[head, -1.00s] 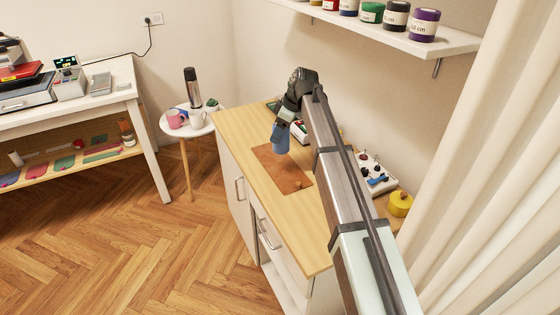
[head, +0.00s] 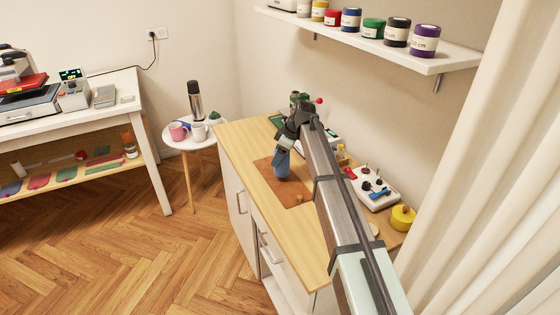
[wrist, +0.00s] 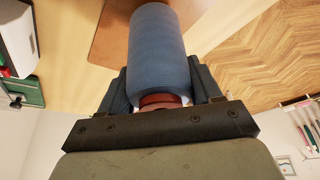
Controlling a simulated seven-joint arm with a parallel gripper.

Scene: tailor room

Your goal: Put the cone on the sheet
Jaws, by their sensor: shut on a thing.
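The blue cone (head: 282,165), which looks like a thread cone, is held in my gripper (head: 283,148) over the brown sheet (head: 292,194) on the wooden counter. In the wrist view the blue cone (wrist: 157,55) fills the space between the fingers of my gripper (wrist: 160,88), with its reddish end near the palm. The gripper is shut on it. The cone's lower end appears at or just above the sheet; I cannot tell whether it touches. The sheet (wrist: 112,35) also shows behind the cone in the wrist view.
A white box with black knobs (head: 371,187) and a yellow round object (head: 402,217) stand along the counter's right side. A small round table (head: 190,141) stands to the left. The counter's front strip (head: 262,205) is clear.

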